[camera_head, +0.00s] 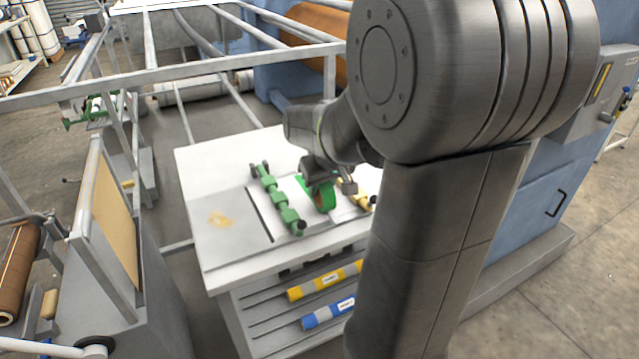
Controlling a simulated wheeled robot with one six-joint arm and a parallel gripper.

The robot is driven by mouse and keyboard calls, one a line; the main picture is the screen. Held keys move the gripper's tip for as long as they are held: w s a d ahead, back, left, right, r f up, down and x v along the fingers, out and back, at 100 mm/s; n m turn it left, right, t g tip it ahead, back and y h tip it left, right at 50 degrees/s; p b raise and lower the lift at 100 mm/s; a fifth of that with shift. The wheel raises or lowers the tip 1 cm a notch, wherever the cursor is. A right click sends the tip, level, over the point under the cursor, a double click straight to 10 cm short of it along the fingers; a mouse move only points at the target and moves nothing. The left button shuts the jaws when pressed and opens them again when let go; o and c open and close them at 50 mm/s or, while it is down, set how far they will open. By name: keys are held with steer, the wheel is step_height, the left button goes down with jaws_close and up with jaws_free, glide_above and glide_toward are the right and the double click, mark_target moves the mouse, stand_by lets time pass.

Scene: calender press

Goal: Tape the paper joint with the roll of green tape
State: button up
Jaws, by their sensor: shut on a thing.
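The roll of green tape (326,199) stands on edge over the work table, with a brownish middle. My gripper (319,182) is shut on it from above, and my wrist hides part of the grip. A short green strip (302,183) shows at the left of the roll; I cannot tell whether it is stuck down. White paper (310,215) lies under and around the roll. The paper joint itself is not clear at this size. A green bar clamp (278,203) lies just left of the roll, and a yellow bar clamp (358,197) is at its right, partly hidden.
The white table (205,160) has a grey plate (235,228) with a yellowish patch at left. Below are yellow (318,281) and blue (328,314) rolls on a rack. A metal frame stands behind, a blue machine (545,180) at right. My arm hides the table's right side.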

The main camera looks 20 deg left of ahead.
mark_target(330, 198)
steer(key=shift+s+d, duration=0.1)
steer(key=shift+d, duration=0.05)
stand_by(0.3)
steer(key=shift+s+d+f, duration=0.1)
steer(key=shift+s+d, duration=0.15)
steer(key=shift+d, duration=0.05)
steer(key=shift+s+d, duration=0.1)
steer(key=shift+s, duration=0.05)
steer(key=shift+s+d, duration=0.2)
steer(key=shift+d, duration=0.1)
steer(key=shift+s, duration=0.1)
stand_by(0.4)
steer(key=shift+s+d, duration=0.25)
steer(key=shift+d, duration=0.15)
steer(key=shift+s+d, duration=0.1)
steer(key=shift+s+d, duration=0.3)
steer(key=shift+d, duration=0.05)
